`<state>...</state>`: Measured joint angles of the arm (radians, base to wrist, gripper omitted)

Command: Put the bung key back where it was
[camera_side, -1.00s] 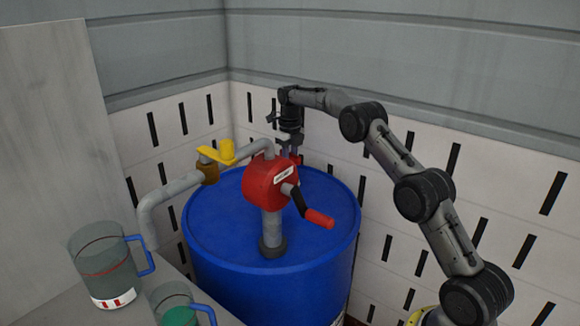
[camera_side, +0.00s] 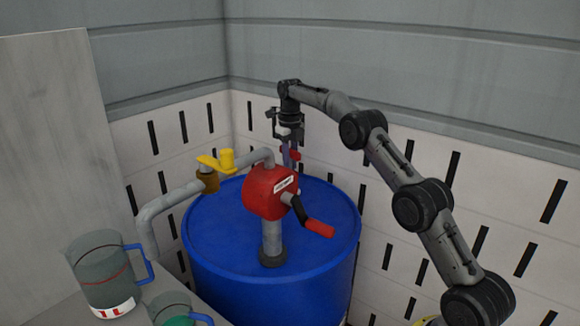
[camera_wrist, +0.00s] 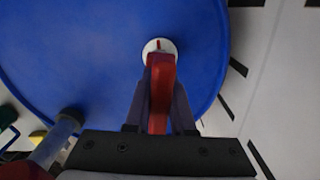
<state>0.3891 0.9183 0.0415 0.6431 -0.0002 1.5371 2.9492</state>
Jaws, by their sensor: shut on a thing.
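The red bung key (camera_wrist: 161,92) is held between the two fingers of my gripper (camera_wrist: 160,84) in the wrist view. Its far end overlaps a white round bung (camera_wrist: 157,46) with a red mark, on the blue drum lid (camera_wrist: 75,60). I cannot tell whether the key touches the bung. In the side view my gripper (camera_side: 290,153) points down over the back of the drum, behind the red pump. Bits of the red key (camera_side: 294,155) show beside the fingers. The bung and the key's lower end are hidden there by the pump.
The red pump (camera_side: 268,194) with its crank handle (camera_side: 318,228) stands on the drum (camera_side: 310,260). Its pipe (camera_side: 165,198) with a yellow valve lever (camera_side: 218,161) runs left. Two clear jugs (camera_side: 103,270) with blue handles stand front left. Slotted walls stand close behind.

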